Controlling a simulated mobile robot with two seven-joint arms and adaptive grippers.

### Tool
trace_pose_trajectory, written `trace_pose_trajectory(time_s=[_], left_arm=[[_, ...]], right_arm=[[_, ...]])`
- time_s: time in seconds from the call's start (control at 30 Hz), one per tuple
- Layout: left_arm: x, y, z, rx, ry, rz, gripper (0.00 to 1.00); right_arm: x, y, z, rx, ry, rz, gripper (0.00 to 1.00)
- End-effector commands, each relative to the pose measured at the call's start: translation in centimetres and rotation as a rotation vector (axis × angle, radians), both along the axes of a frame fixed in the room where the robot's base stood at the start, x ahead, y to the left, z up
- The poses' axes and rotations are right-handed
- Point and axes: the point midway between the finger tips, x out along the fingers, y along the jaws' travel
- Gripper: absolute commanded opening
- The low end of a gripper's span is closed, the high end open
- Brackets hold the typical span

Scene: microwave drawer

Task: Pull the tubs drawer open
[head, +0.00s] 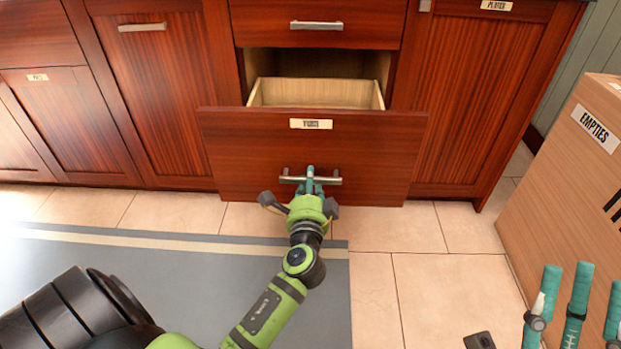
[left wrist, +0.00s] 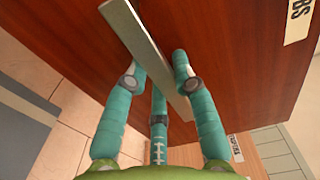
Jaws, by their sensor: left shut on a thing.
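The tubs drawer (head: 250,150) is a wide red-brown front standing out from the cabinet, with part of its pale wooden inside (head: 315,92) showing behind it. The visible inside looks empty. Its label (head: 311,124) is blurred in the head view; the left wrist view shows the label's end, "BS" (left wrist: 298,20). My left gripper (head: 310,178) is shut on the drawer's metal bar handle (head: 332,181), and its teal fingers (left wrist: 158,85) lie around the bar (left wrist: 135,30) in the left wrist view. My right gripper (head: 578,290) is apart from the drawer at the lower right, fingers spread and empty.
A closed drawer with a handle (head: 316,25) is above. Closed cabinet doors flank the opening. A wooden box labelled "EMPTIES" (head: 560,190) stands at the right. A grey mat (head: 190,265) covers the floor at the left; tiled floor (head: 420,230) before the drawer is clear.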

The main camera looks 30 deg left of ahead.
Motion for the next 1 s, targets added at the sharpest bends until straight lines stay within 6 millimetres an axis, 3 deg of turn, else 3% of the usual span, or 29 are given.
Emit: trace_pose_trajectory(time_s=[0.23, 0.27, 0.3, 0.73, 1.0], left_arm=[[0.0, 0.0, 0.0, 0.001, 0.000, 0.000, 0.00], [0.0, 0.0, 0.0, 0.001, 0.000, 0.000, 0.34], [0.0, 0.0, 0.0, 0.001, 0.000, 0.000, 0.50], [-0.5, -0.3, -0.1, -0.001, 0.001, -0.001, 0.52], [-4.8, -3.0, -0.2, -0.004, 0.003, -0.001, 0.52]], right_arm=[[0.1, 0.1, -0.2, -0.002, 0.006, 0.000, 0.40], [0.1, 0.1, -0.2, -0.002, 0.006, 0.000, 0.40], [0.1, 0.1, -0.2, -0.001, 0.006, 0.001, 0.40], [0.2, 0.1, -0.2, 0.002, 0.004, -0.001, 0.40], [0.1, 0.0, -0.1, 0.001, 0.002, 0.000, 0.40]])
